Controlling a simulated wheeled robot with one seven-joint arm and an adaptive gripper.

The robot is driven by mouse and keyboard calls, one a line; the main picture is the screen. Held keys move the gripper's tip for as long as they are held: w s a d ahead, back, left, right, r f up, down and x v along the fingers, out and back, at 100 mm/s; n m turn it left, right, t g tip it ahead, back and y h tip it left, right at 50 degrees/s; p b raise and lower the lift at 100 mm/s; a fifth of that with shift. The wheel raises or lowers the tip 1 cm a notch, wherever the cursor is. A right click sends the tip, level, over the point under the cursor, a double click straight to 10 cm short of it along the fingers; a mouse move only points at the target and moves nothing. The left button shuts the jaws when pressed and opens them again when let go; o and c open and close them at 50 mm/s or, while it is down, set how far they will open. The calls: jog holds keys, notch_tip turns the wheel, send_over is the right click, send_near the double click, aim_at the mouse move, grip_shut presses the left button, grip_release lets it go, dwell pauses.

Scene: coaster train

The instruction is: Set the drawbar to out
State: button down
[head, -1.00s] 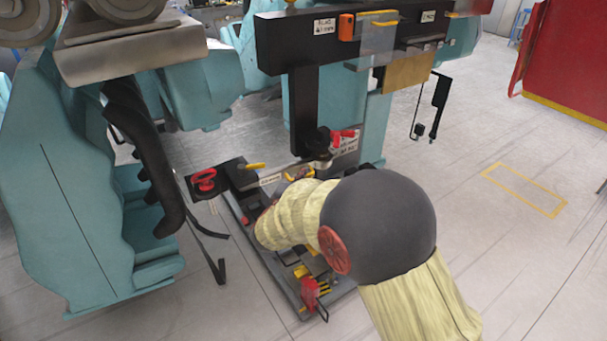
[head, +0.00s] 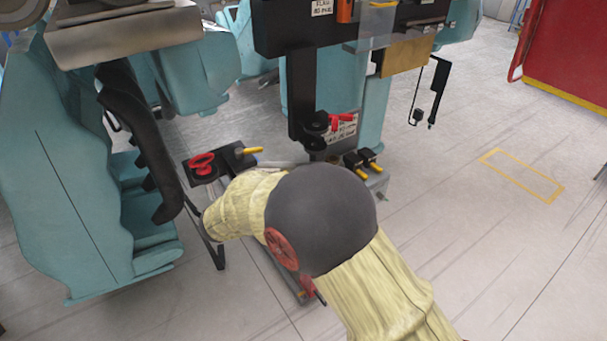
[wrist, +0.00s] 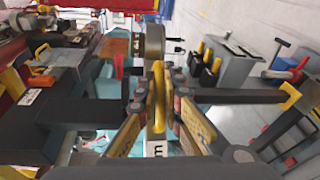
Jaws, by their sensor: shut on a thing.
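In the wrist view, my gripper (wrist: 159,100) is shut on an upright yellow handle (wrist: 158,82), with one finger on each side. The handle looks like the drawbar's, but the bar itself cannot be made out clearly. A white label (wrist: 158,149) shows between the fingers below it. A grey metal cylinder (wrist: 153,42) stands just beyond the handle. In the head view, my own arm hides the gripper and the handle, so the drawbar's position cannot be read there.
In the head view, a red round handle (head: 201,162) and a yellow grip (head: 250,150) are on the left.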

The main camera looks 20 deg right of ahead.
jog(key=shift+s+a+m+g+h, duration=0.4)
jog(key=shift+s+a+m+g, duration=0.25)
jog(key=shift+s, duration=0.25)
jog(key=shift+g, duration=0.25)
jog(key=c, duration=2.2)
grip_release()
jog(key=v, duration=1.2)
jog(key=shift+f, duration=0.1)
